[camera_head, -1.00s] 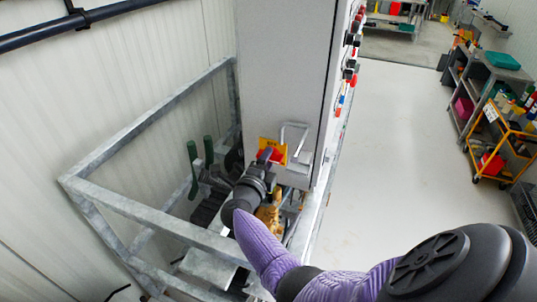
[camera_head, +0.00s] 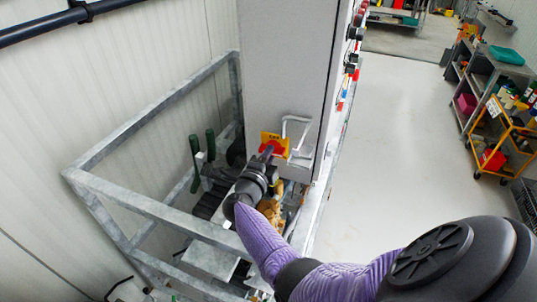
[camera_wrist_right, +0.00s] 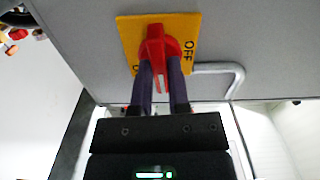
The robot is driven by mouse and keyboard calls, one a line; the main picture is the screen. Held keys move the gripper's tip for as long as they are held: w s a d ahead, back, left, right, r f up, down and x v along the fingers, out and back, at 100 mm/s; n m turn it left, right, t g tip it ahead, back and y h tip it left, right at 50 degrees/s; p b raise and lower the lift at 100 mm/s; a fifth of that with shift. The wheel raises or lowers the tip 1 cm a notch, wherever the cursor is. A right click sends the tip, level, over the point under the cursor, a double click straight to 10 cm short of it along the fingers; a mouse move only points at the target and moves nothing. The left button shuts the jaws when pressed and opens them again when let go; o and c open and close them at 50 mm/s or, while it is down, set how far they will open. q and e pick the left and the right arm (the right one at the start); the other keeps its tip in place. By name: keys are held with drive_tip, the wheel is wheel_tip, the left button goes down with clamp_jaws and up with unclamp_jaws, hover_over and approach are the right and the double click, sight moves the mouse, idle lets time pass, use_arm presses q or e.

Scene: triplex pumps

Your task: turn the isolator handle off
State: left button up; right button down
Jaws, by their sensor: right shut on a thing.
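The isolator handle (camera_head: 280,149) is red and sits on a yellow plate (camera_head: 266,137) on the side of a grey cabinet. In the right wrist view, the red handle (camera_wrist_right: 157,45) stands upright in the picture on the yellow plate (camera_wrist_right: 127,28). The word OFF is to the right of it, and other lettering at lower left is mostly hidden. My right gripper (camera_head: 266,155) reaches the handle from below. Its two dark fingers (camera_wrist_right: 162,72) are on either side of the handle and shut on it. My left gripper is not in view.
A bent metal bar (camera_head: 297,125) sticks out beside the plate. The grey cabinet (camera_head: 283,65) rises above a galvanised frame (camera_head: 150,120). Green-handled levers (camera_head: 195,160) stand left of the gripper. The floor (camera_head: 400,130) to the right is open, with carts beyond.

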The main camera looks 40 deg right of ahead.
drive_tip(key=shift+n+p, duration=1.95)
drive_tip(key=shift+n, duration=6.45)
drive_tip(key=c, duration=0.6)
unclamp_jaws()
drive_tip(key=p+v, duration=0.2)
drive_tip(key=v, duration=0.8)
drive_tip(key=shift+p, duration=0.3)
